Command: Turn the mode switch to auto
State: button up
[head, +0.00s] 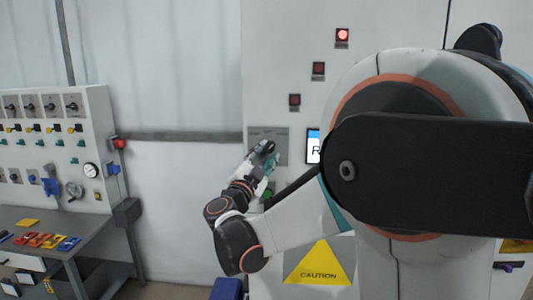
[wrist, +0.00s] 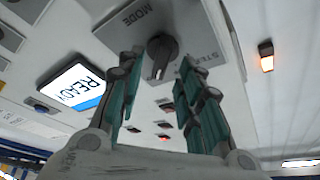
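The mode switch shows in the wrist view as a black knob (wrist: 161,50) on a grey plate (wrist: 130,24) lettered "MODE", with a partly hidden label starting "STE". My gripper (wrist: 163,66) is open, its teal-padded fingers on either side of the knob in that view. I cannot tell whether they touch it. In the head view my gripper (head: 264,153) is in front of the grey switch plate (head: 283,133) on the white cabinet and hides the knob. The lettering for auto cannot be made out.
A screen reading "READY" (wrist: 75,87) is beside the switch plate. Red lamps, one lit (head: 342,35), are above on the cabinet. A green button (head: 268,191) is just below my gripper. A yellow caution sign (head: 320,267) is lower down. A workbench (head: 85,232) stands at left.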

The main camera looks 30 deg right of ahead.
jog(key=v, duration=0.9)
jog(key=shift+s+a, duration=0.25)
jog(key=shift+s, duration=0.05)
jog(key=shift+f, duration=0.1)
